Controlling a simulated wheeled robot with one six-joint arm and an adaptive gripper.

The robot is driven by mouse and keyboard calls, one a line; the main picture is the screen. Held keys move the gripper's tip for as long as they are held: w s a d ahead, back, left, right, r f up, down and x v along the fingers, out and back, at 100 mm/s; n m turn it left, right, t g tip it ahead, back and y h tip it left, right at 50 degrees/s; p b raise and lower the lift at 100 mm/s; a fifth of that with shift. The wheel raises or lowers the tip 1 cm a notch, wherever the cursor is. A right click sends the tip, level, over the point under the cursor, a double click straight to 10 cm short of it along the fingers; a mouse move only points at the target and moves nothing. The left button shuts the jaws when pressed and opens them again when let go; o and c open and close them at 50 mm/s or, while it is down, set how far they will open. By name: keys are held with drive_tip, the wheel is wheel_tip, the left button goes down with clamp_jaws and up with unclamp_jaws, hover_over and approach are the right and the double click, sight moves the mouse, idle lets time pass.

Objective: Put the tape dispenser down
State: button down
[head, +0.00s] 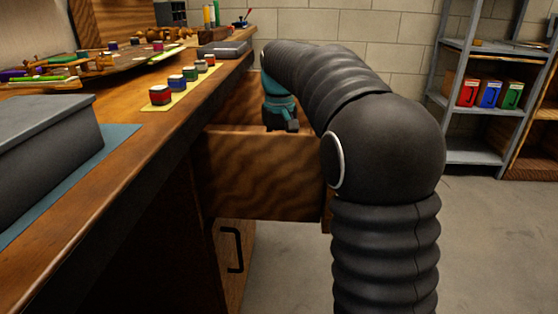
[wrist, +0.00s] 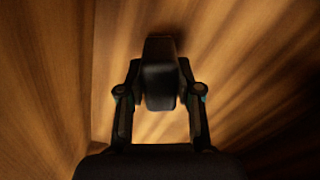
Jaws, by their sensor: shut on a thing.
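My gripper (wrist: 160,82) is shut on a dark block-like thing, the tape dispenser (wrist: 159,88), which shows between its two fingers in the wrist view. Wooden surfaces surround it there. In the head view my gripper (head: 281,118) is partly hidden behind my arm and points down at an open wooden drawer (head: 262,178). The drawer's front panel hides the fingertips and the tape dispenser. Whether the dispenser touches the drawer floor I cannot tell.
A metal shelf (head: 475,110) with coloured binders stands at the right. The floor between is clear.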

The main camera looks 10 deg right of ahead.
drive_tip(key=shift+f, duration=0.75)
drive_tip(key=c, duration=0.8)
unclamp_jaws()
drive_tip(key=shift+f, duration=0.15)
drive_tip(key=shift+o, duration=0.2)
wheel_tip(320, 180, up, 12)
drive_tip(key=p, duration=0.3)
drive_tip(key=shift+r, duration=0.2)
